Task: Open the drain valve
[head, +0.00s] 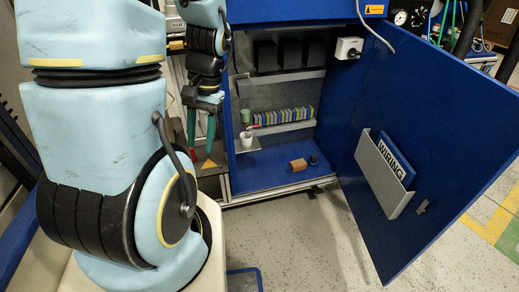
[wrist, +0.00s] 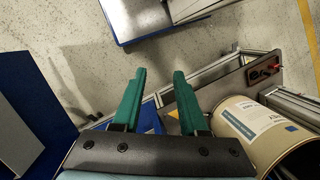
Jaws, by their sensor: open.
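A small red part (head: 253,127), which looks like the drain valve's handle, shows at the left inside of the open blue cabinet. A white cup (head: 247,139) stands just below it on a small ledge. The handle's exact angle is too small to tell. My gripper (head: 200,147) hangs left of the cabinet opening, fingers down and apart from the red part. In the wrist view its green fingers (wrist: 159,72) are open with nothing between them. The valve cannot be made out in the wrist view.
The cabinet door (head: 400,130) stands wide open at right, with a wiring pocket (head: 382,175). A brown block (head: 298,164) lies on the cabinet floor. In the wrist view, a beige drum (wrist: 260,130) and a grey panel (wrist: 225,90) are right of my fingers. Floor before the cabinet is clear.

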